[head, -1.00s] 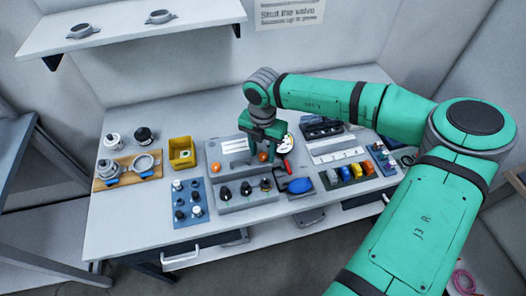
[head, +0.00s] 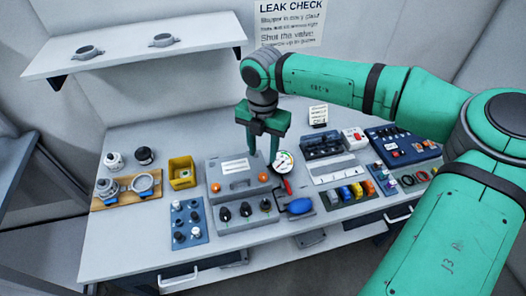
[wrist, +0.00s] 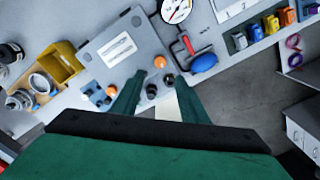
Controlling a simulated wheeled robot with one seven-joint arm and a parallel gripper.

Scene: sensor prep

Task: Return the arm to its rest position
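My green arm (head: 330,84) reaches in from the right over the bench. My gripper (head: 262,155) points down above the back of the grey case (head: 238,172), clear of the bench top. Its two green fingers are apart with nothing between them. The fingers also show in the wrist view (wrist: 160,78), with the dark knobs of the case's front panel seen between and beyond them. The case has a white label and orange knobs. A round gauge (head: 283,160) and a blue bulb (head: 299,206) stand to its right.
A wall shelf (head: 130,54) with two grey clamps hangs at the back left. On the bench (head: 120,228) are a yellow bin (head: 182,172), a wooden board (head: 126,195), a blue knob panel (head: 188,222) and a dark blue box (head: 404,146). Space above the bench is open.

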